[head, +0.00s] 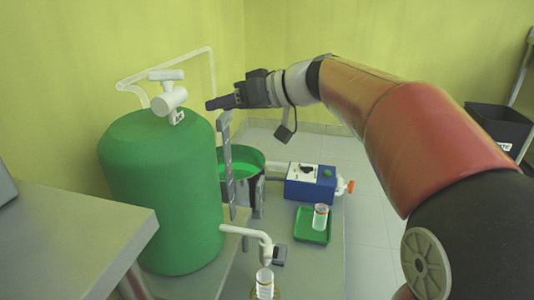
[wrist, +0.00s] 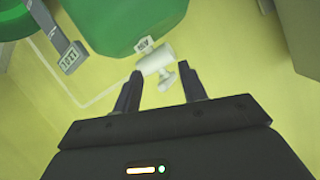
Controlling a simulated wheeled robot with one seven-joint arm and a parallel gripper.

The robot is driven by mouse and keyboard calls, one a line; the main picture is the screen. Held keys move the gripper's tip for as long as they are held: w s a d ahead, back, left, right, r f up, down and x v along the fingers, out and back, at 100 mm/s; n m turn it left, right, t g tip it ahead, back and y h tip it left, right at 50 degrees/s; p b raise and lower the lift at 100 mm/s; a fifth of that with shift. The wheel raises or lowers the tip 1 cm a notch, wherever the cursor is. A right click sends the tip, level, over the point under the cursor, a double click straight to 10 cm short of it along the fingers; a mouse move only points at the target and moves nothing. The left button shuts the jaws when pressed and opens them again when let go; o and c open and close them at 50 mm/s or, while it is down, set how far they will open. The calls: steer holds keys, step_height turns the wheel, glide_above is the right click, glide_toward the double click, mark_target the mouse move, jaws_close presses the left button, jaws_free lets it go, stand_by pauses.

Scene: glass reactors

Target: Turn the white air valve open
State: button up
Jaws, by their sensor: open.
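The white air valve (head: 169,96) sits on top of the large green tank (head: 160,190), with a white T-shaped handle at its upper end. In the wrist view the valve (wrist: 156,63) shows ahead of my gripper, with a small label reading AIR (wrist: 144,44) beside it on the tank. My gripper (head: 210,104) is to the right of the valve in the head view, at about its height, and apart from it. In the wrist view the two fingers of my gripper (wrist: 160,88) are spread, with the valve handle beyond and roughly between their tips. Nothing is held.
A grey upright post (head: 227,160) with a labelled end (wrist: 70,58) stands just below my gripper. A thin white pipe (head: 160,66) runs along the yellow wall. A blue-and-white box (head: 310,182), a green tray (head: 312,228) and a grey table (head: 70,240) stand lower down.

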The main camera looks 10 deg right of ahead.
steer(key=s+d+f+m+h+p, duration=0.2)
steer(key=s+d+f+m+h, duration=0.2)
steer(key=s, duration=0.8)
step_height(320, 180, down, 2)
steer(key=d+h, duration=0.1)
steer(key=d, duration=0.1)
steer(key=shift+d+f+g+p, duration=0.2)
steer(key=shift+d+g+p, duration=0.15)
steer(key=shift+d+g, duration=0.05)
